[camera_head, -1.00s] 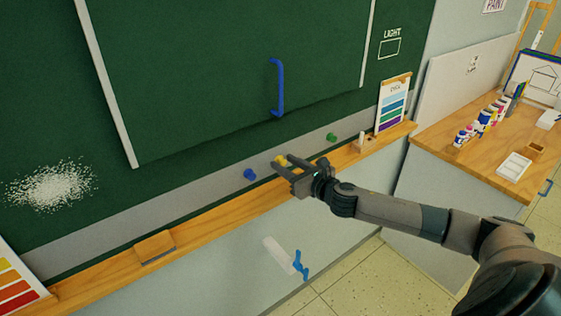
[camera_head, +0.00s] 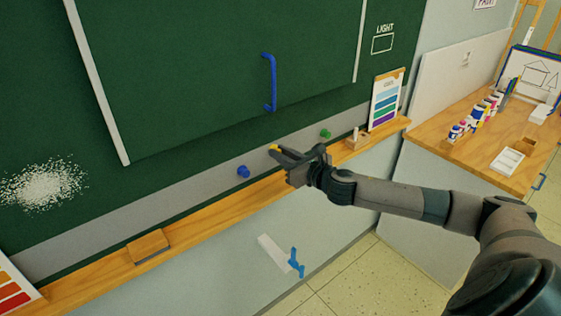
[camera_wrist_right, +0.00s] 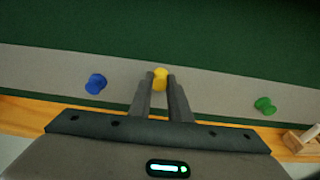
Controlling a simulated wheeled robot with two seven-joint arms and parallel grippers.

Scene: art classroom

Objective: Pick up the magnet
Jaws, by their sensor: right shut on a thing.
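A yellow magnet (camera_wrist_right: 160,77) sits between the fingertips of my right gripper (camera_wrist_right: 160,88) in the right wrist view. My right gripper (camera_head: 274,153) is shut on it in front of the grey strip under the green board. In the head view most of the yellow magnet (camera_head: 275,147) is hidden by the fingers. I cannot tell whether it still touches the strip. A blue magnet (camera_head: 243,172) is on the strip to the left, and a green magnet (camera_head: 326,134) is on it to the right. My left gripper is not in view.
A wooden ledge (camera_head: 205,212) runs below the strip, with an eraser (camera_head: 148,246) on it at the left. A blue handle (camera_head: 270,83) sticks out from the board above. A wooden table (camera_head: 455,158) with paint bottles stands at the right.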

